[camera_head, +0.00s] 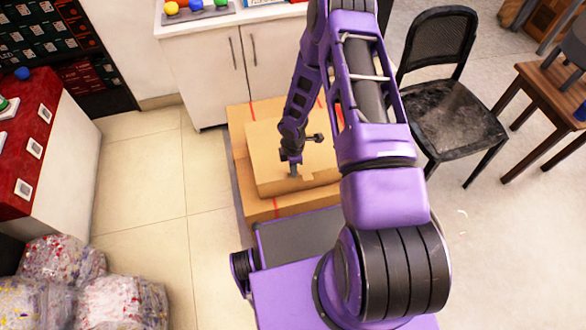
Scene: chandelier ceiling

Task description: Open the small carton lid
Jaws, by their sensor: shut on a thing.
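A small brown carton (262,158) sits on top of a larger cardboard box (250,209) with red stripes, just beyond my base. My gripper (294,174) points down at the near part of the small carton's top and is shut on its lid there. The fingertips are small in this view, so the exact edge they hold is hard to see. My arm hides the right side of the carton, and I cannot tell whether the lid is raised at all.
A white cabinet (225,70) stands behind the boxes. A black chair (455,115) and a wooden table (548,95) are to the right. Wrapped bales (120,302) lie at the lower left, by a red-topped counter (28,135). The tiled floor left of the boxes is clear.

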